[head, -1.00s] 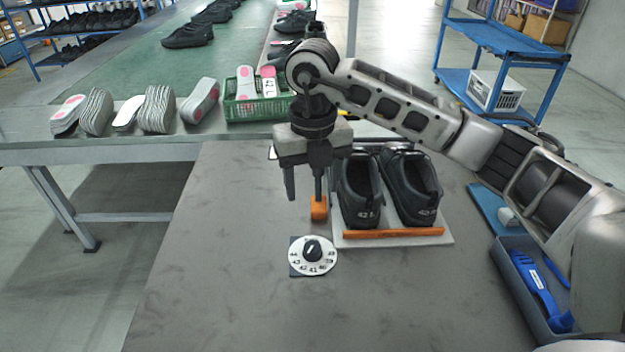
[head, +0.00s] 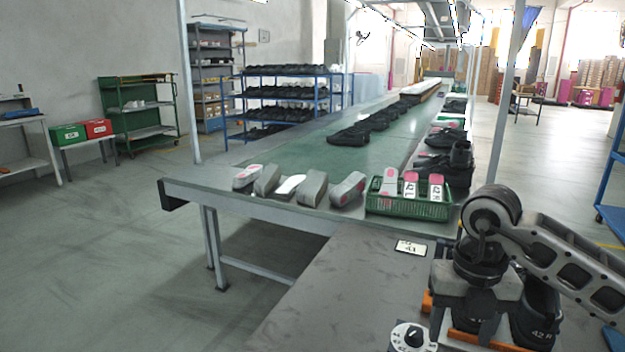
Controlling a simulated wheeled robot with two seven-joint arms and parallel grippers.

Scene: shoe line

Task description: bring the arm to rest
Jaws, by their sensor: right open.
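My right gripper (head: 464,328) is at the lower right, pointing down, with its jaws open and nothing seen between them. It hangs in front of the pair of black shoes, and its body hides much of the left shoe. The right shoe (head: 540,318), marked 42 R, shows beside it. My right arm comes in from the right edge with its elbow raised. The view does not show whether the fingers touch the shoe or its stand. My left gripper is out of view.
The size dial (head: 408,338) is at the bottom edge, left of the gripper. An orange block (head: 427,302) and a number card (head: 411,247) lie nearby. The grey tabletop (head: 345,290) to the left is clear.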

